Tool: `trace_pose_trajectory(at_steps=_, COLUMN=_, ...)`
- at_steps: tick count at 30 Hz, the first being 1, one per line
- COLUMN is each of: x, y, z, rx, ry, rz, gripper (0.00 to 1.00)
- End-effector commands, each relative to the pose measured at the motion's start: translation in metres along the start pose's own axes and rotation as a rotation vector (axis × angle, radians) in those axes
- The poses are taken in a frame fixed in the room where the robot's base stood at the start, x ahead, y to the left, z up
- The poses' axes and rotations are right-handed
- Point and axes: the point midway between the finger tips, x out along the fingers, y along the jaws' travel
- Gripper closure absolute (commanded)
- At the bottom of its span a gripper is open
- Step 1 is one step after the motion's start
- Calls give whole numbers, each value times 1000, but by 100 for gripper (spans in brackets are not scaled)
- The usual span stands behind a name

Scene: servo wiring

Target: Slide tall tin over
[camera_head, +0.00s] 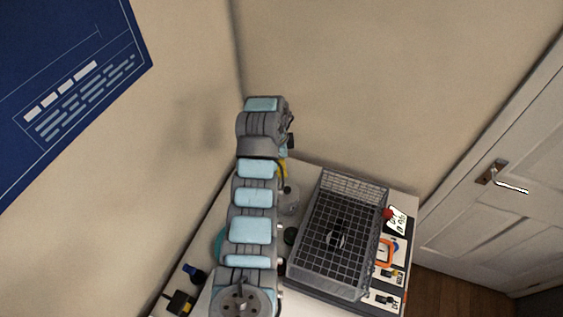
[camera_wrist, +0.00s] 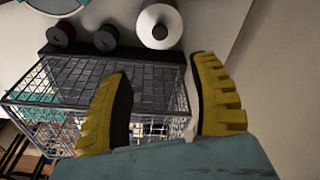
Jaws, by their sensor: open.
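My gripper (camera_wrist: 163,66) is open in the wrist view, with two yellow ridged fingers set apart and nothing between them. In the head view only a bit of its yellow (camera_head: 282,168) shows past my arm. A pale round object with a dark centre (camera_wrist: 149,17) stands beyond the fingertips, apart from them. It may be the tall tin seen from above, but I cannot tell. A greyish cylindrical object (camera_head: 290,202) beside my arm in the head view may be the same one. My arm hides much of the table's left side.
A wire basket (camera_head: 318,248) fills the table's middle right; it also shows beneath the fingers in the wrist view (camera_wrist: 62,92). Two small dark round items (camera_wrist: 61,34) (camera_wrist: 105,38) sit beside the pale object. Walls stand behind and left of the table.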

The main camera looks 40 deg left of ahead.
Motion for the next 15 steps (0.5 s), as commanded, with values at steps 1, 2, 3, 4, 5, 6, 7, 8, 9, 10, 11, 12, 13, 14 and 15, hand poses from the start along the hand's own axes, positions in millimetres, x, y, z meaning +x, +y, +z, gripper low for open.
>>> trace_pose_trajectory(at_steps=1, x=9, y=0, z=1, rx=-1, ry=0, rz=1, gripper=38)
trace_pose_trajectory(at_steps=2, x=13, y=0, z=1, rx=-1, ry=0, rz=1, gripper=38)
trace_pose_trajectory(at_steps=3, x=18, y=0, z=1, rx=-1, ry=0, rz=0, gripper=38)
trace_pose_trajectory(at_steps=4, x=21, y=0, z=1, rx=-1, ry=1, rz=1, gripper=38)
trace_pose_trajectory(at_steps=5, x=25, y=0, z=1, rx=-1, ry=1, rz=1, gripper=38)
trace_pose_trajectory(at_steps=6, x=30, y=0, z=1, rx=0, ry=2, rz=1, gripper=38)
trace_pose_trajectory(at_steps=7, x=30, y=1, z=0, rx=0, ry=1, rz=3, gripper=38)
trace_pose_trajectory(at_steps=8, x=35, y=2, z=0, rx=-1, ry=1, rz=7, gripper=38)
trace_pose_trajectory(at_steps=9, x=41, y=2, z=0, rx=-1, ry=0, rz=9, gripper=38)
trace_pose_trajectory(at_steps=10, x=46, y=2, z=0, rx=-1, ry=0, rz=8, gripper=38)
trace_pose_trajectory(at_steps=11, x=50, y=2, z=0, rx=-1, ry=0, rz=5, gripper=38)
trace_pose_trajectory(at_steps=12, x=56, y=1, z=0, rx=-1, ry=1, rz=3, gripper=38)
trace_pose_trajectory(at_steps=13, x=60, y=1, z=0, rx=-1, ry=1, rz=4, gripper=38)
trace_pose_trajectory(at_steps=14, x=65, y=1, z=0, rx=-2, ry=1, rz=6, gripper=38)
trace_pose_trajectory(at_steps=15, x=71, y=2, z=0, rx=-2, ry=1, rz=7, gripper=38)
